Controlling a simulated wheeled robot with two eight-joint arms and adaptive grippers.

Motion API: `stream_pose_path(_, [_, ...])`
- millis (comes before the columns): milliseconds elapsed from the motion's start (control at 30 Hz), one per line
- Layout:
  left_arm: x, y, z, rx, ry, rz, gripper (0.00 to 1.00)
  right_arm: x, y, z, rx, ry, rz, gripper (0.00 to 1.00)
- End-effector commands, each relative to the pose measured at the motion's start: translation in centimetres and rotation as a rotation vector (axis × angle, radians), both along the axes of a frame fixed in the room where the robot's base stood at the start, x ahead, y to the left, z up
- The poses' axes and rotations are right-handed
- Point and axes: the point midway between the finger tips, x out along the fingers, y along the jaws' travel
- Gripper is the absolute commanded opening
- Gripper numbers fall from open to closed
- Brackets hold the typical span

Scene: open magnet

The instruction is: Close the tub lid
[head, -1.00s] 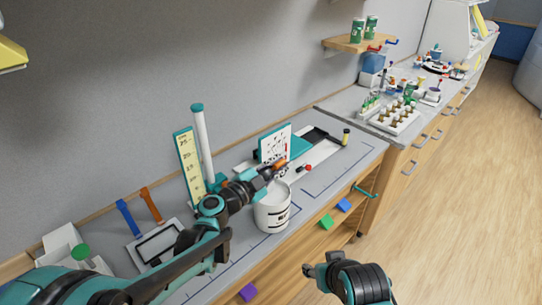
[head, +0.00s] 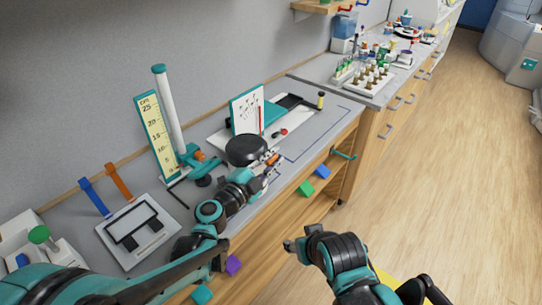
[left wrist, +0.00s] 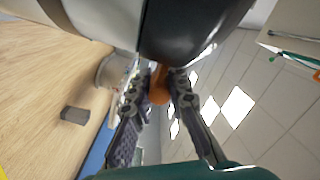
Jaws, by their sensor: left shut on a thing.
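The tub's round black lid (head: 246,150) sits over the tub on the bench, and little of the white tub body shows behind my arm in the head view. My left gripper (head: 270,161) is at the near right edge of the lid. In the left wrist view the gripper (left wrist: 158,98) is shut on an orange tab (left wrist: 159,78) beside the black lid (left wrist: 195,28) and the white tub (left wrist: 95,18). I cannot tell whether the lid is fully seated. My right gripper (head: 292,246) is low in front of the bench, away from the tub; its fingers are unclear.
A yellow scale board (head: 158,135) and a white tube (head: 168,115) stand left of the tub. A white card (head: 247,112) stands behind it. A rack of vials (head: 370,82) is further right.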

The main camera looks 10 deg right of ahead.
Motion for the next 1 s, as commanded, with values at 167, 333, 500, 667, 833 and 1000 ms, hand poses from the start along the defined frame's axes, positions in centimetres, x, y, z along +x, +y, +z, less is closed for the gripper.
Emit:
stream_pose_path(167, [-0.05, -0.04, -0.57, 0.022, -0.025, 0.001, 0.00, 0.01, 0.00, -0.41, 0.000, 0.000, 0.000, 0.49])
stream_pose_path(333, [-0.06, -0.01, -0.70, 0.028, -0.031, 0.002, 0.00, 0.00, 0.00, -0.47, 0.000, 0.000, 0.000, 0.49])
stream_pose_path(500, [-0.04, 0.03, -0.76, 0.030, -0.032, 0.002, 0.00, 0.01, 0.00, -0.47, 0.000, 0.000, 0.000, 0.49])
stream_pose_path(667, [-0.03, 0.07, -0.79, 0.029, -0.031, 0.003, 0.31, 0.00, 0.00, -0.49, 0.000, 0.000, 0.000, 0.49])
stream_pose_path(833, [-0.05, 0.01, -0.71, 0.028, -0.031, 0.002, 0.38, 0.01, 0.00, -0.47, 0.000, 0.000, 0.000, 0.49])
stream_pose_path(1000, [-0.12, 0.07, -0.64, 0.027, -0.031, 0.001, 0.38, 0.00, 0.00, -0.45, 0.000, 0.000, 0.000, 0.49])
